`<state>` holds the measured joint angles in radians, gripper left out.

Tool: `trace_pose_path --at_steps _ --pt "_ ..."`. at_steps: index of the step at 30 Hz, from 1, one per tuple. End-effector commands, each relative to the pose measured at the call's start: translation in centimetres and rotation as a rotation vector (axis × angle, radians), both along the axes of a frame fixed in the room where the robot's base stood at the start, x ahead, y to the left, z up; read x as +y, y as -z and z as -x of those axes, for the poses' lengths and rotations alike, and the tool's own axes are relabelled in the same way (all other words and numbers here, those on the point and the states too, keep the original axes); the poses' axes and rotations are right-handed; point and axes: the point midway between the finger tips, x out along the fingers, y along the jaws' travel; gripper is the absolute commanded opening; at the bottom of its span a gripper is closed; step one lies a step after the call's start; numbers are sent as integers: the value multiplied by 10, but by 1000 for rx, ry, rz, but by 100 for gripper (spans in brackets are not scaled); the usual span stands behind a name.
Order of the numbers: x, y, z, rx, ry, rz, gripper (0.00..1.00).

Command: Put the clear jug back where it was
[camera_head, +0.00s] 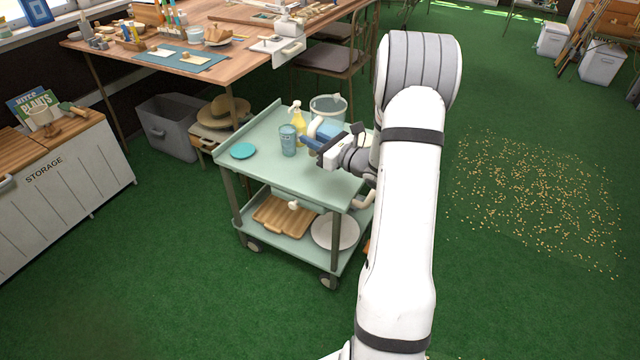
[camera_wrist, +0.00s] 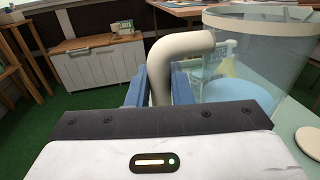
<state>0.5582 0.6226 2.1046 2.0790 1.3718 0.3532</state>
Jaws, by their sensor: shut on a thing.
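The clear jug (camera_head: 328,104) is a see-through vessel with a cream handle. It is at the back right of the green cart's (camera_head: 262,178) top. In the wrist view the jug (camera_wrist: 262,45) fills the upper right, and its curved handle (camera_wrist: 178,48) lies between my blue finger pads. My gripper (camera_head: 312,143) is shut on the handle; it also shows in the wrist view (camera_wrist: 158,88). The jug's base is hidden behind my gripper, so I cannot tell whether it touches the cart.
A pale disc (camera_wrist: 309,141) lies right of the jug. A wooden table (camera_head: 228,62) stands behind.

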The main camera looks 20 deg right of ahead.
Motion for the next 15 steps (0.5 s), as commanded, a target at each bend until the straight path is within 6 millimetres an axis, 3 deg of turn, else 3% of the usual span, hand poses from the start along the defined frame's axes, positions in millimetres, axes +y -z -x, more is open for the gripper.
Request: trace_pose_path --at_steps 9,15 --pt "-2 54 0 1 -2 0 0" --pt "-1 67 0 -1 -2 2 0"
